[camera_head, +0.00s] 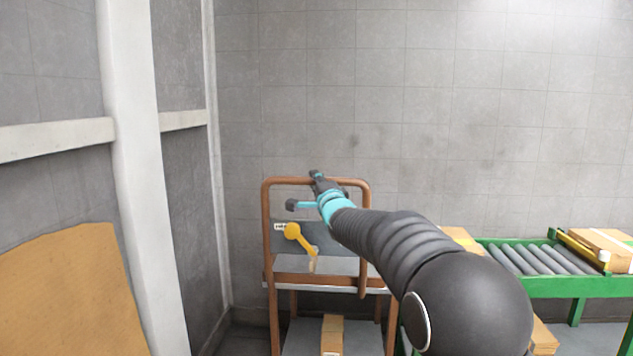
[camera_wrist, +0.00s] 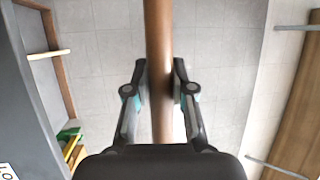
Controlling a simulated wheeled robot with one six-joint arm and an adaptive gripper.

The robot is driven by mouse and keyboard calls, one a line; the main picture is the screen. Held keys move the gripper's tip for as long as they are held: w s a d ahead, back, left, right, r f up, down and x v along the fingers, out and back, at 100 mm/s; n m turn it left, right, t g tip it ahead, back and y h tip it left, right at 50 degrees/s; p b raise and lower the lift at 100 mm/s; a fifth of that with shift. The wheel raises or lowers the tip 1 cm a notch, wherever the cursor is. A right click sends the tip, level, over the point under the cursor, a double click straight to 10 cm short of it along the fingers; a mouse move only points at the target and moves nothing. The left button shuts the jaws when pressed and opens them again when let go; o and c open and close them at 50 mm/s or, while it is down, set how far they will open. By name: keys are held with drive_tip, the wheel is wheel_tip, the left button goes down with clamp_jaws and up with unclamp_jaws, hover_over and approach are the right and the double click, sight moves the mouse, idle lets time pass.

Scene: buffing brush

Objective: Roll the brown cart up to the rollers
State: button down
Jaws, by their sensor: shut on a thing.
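The brown cart (camera_head: 267,225) stands in front of the back wall, with a brown tubular frame and grey shelves. My gripper (camera_head: 316,176) is at the top bar of its handle, and my arm hides part of the cart's right side. In the wrist view my gripper (camera_wrist: 160,85) is shut on the brown bar (camera_wrist: 159,30), which runs between its two fingers. The rollers (camera_head: 540,259) are grey cylinders in a green frame to the right of the cart, with a gap partly hidden by my arm.
A yellow tool-like object (camera_head: 297,236) shows at the cart's upper shelf. A cardboard box (camera_head: 333,335) is on the lower shelf. Another box (camera_head: 605,246) sits at the conveyor's right. A white post (camera_head: 150,180) and a brown panel (camera_head: 70,290) stand at the left.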

drive_tip(key=shift+r, duration=0.1)
drive_tip(key=c, duration=1)
unclamp_jaws()
drive_tip(key=shift+w, duration=0.2)
drive_tip(key=shift+s, duration=0.1)
drive_tip(key=v, duration=1.2)
